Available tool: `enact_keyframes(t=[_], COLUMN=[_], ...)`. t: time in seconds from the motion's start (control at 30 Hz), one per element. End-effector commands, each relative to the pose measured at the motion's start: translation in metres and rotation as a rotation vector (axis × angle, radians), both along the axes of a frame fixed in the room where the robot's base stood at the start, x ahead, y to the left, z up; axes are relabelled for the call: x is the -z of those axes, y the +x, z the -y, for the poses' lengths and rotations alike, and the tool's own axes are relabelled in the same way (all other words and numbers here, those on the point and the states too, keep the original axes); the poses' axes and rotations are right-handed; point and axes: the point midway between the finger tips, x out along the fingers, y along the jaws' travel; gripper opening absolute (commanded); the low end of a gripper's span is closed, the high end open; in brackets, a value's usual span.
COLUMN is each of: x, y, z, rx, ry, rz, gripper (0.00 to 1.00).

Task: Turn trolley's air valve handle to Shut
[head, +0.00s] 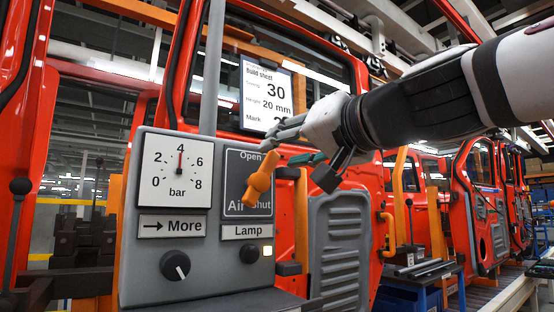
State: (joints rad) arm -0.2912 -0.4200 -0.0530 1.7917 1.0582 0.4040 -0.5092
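The orange air valve handle (260,181) sits on a dark square plate on the grey trolley panel (208,250). The plate reads "Open" at the top, and "Air" and a partly covered "Shut" at the bottom. The handle stands tilted, its upper end leaning right and its lower end left. My gripper (299,152) reaches in from the right, just right of and above the handle. Its fingers look spread, with nothing seen between them. One grey finger crosses near the plate's upper right corner. I cannot tell whether it touches the handle.
A bar gauge (179,178) with its needle near 4 is left of the plate. A "More" knob (175,266) and a lamp button (249,253) sit below. A build sheet (266,95) hangs behind. Orange-red cab frames stand close behind the panel.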

Motion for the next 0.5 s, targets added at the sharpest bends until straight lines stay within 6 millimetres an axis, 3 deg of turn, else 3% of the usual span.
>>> enact_keyframes(t=[0.2, 0.5], x=[-0.001, 0.000], y=[-0.025, -0.034], z=[0.016, 0.023], rx=[0.000, -0.001], ry=[0.000, 0.001], rz=[0.002, -0.001], gripper=[0.38, 0.38])
